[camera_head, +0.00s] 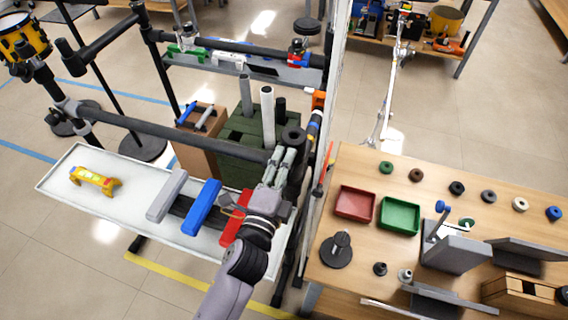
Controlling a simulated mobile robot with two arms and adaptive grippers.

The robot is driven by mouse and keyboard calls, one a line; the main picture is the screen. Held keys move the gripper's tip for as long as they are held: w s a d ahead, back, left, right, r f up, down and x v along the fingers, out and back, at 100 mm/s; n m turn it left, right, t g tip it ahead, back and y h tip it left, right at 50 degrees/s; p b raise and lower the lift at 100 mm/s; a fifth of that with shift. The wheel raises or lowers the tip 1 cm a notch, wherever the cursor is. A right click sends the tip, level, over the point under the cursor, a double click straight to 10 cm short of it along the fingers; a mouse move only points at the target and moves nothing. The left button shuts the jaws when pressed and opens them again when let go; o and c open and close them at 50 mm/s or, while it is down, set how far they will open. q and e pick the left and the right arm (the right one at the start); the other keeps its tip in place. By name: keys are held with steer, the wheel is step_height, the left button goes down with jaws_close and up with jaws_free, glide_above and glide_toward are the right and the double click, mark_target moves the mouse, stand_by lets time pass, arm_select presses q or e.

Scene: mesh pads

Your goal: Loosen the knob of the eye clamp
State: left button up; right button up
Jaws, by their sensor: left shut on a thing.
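My left gripper (284,160) reaches up from the bottom of the head view to the right end of a dark horizontal bar (180,134). Its fingers are shut on a small part there, mostly hidden between them. A black rounded fitting (294,138) sits just beyond the fingertips, at the bar's end. It appears to be the eye clamp, but its eye and knob cannot be made out clearly. My right gripper is not in view.
Below the bar is a white tray (120,215) with a yellow tool (94,180) and grey, blue and red blocks. A green crate (245,140) stands behind. At right, a wooden table (345,285) holds a red bin (355,203), green bin (399,215) and grey brackets. An upright panel divides the two sides.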

arm_select(q)
steer(key=shift+f+n, duration=0.1)
steer(key=shift+n, duration=1.5)
steer(key=o, duration=1.2)
steer(key=v, duration=1.2)
